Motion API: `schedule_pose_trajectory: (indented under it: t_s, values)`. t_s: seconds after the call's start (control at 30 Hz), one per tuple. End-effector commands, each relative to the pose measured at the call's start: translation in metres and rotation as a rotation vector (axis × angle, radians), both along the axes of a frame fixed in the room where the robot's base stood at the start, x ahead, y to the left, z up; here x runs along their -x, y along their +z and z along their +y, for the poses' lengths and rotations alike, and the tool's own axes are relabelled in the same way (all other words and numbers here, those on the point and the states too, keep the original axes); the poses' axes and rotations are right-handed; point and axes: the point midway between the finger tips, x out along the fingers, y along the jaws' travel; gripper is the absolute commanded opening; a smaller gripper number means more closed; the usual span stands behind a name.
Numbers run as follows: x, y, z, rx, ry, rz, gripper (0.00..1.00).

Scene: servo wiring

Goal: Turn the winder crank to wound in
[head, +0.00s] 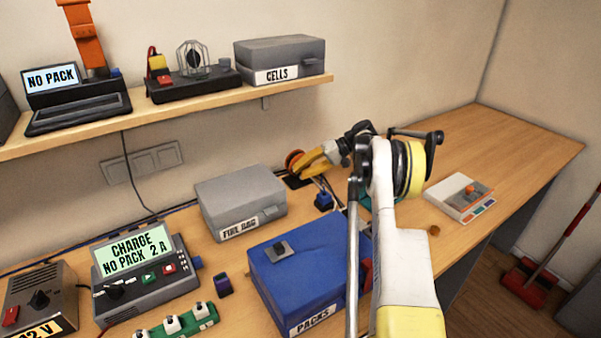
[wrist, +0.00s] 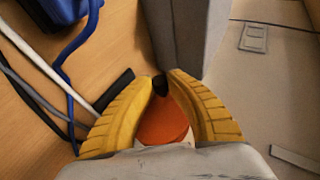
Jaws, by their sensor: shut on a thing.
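The winder shows as an orange disc (head: 293,160) above a dark base at the back of the bench, against the wall. In the wrist view the orange disc (wrist: 163,125) lies between my fingers, partly hidden by them. My gripper (head: 302,168) reaches it from the right with its yellow fingers. In the wrist view the fingertips (wrist: 161,80) are closed on a small dark knob (wrist: 160,86), which looks like the crank's handle. The crank arm and any wound-in mark are hidden or too small to read.
A grey FIRE BAG box (head: 240,195) stands left of my gripper. A blue PACKS box (head: 300,272) stands in front. Loose cables (wrist: 65,60) and a blue connector (head: 323,200) lie close by. The shelf (head: 200,105) overhangs at left. The bench's right end is mostly clear.

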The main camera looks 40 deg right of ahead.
Motion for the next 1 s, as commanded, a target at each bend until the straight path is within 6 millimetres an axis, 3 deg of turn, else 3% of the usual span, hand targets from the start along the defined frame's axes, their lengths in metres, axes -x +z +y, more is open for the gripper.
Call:
schedule_pose_trajectory:
  t_s: [0.03, 0.1, 0.47, 1.0]
  values:
    - [-0.001, 0.000, 0.001, -0.001, 0.002, -0.001, 0.24]
    - [-0.001, 0.000, 0.001, -0.001, 0.002, -0.001, 0.42]
    - [0.001, 0.002, -0.003, 0.000, 0.000, -0.001, 0.42]
    - [0.044, 0.056, -0.077, 0.000, 0.000, 0.000, 0.42]
